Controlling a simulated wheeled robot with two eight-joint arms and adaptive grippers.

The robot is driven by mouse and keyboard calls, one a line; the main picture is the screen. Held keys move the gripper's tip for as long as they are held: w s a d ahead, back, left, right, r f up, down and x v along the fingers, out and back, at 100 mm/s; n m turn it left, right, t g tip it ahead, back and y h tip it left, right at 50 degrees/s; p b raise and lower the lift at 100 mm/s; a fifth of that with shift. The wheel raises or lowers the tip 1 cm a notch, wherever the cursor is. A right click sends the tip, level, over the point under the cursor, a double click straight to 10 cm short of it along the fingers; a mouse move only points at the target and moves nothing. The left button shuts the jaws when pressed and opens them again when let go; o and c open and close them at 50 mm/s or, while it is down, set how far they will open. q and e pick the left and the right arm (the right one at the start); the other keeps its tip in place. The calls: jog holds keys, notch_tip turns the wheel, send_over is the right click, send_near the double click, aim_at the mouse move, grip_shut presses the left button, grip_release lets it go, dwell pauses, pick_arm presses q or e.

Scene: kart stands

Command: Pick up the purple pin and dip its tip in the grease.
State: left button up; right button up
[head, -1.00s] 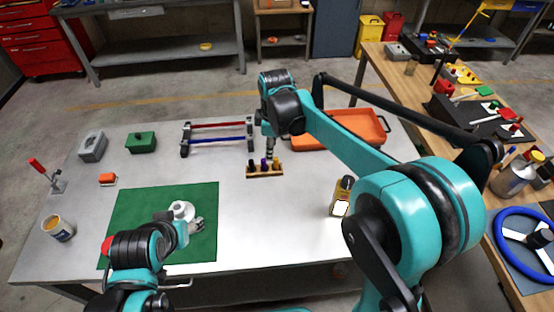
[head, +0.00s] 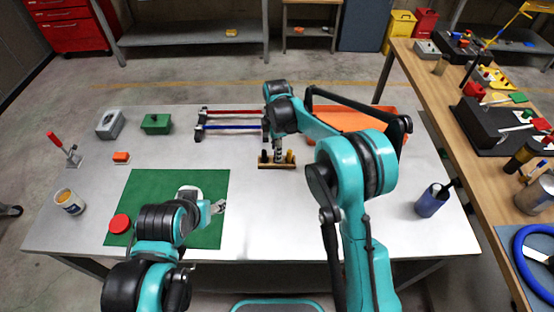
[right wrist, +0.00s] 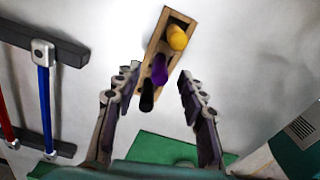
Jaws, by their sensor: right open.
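The purple pin (right wrist: 159,70) stands in a wooden rack (head: 262,166), between a yellow pin (right wrist: 177,38) and a black pin (right wrist: 147,96). My right gripper (right wrist: 158,78) is open, and the purple pin shows between its fingers in the right wrist view. In the head view my right gripper (head: 278,152) is right above the rack and hides the purple pin. An open tin (head: 69,201) with yellowish contents, seemingly the grease, stands at the table's left. My left gripper (head: 217,207) is over the green mat; its jaw state is unclear.
The green mat (head: 150,190) carries a red disc (head: 120,223) and a partly hidden white part (head: 190,191). Red and blue bars (head: 232,127) on supports lie behind the rack at left. An orange tray (head: 360,120) lies behind my right arm. A dark blue bottle (head: 433,201) stands at right.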

jog(key=shift+f, duration=0.8)
jog(key=shift+r, duration=0.1)
grip_shut()
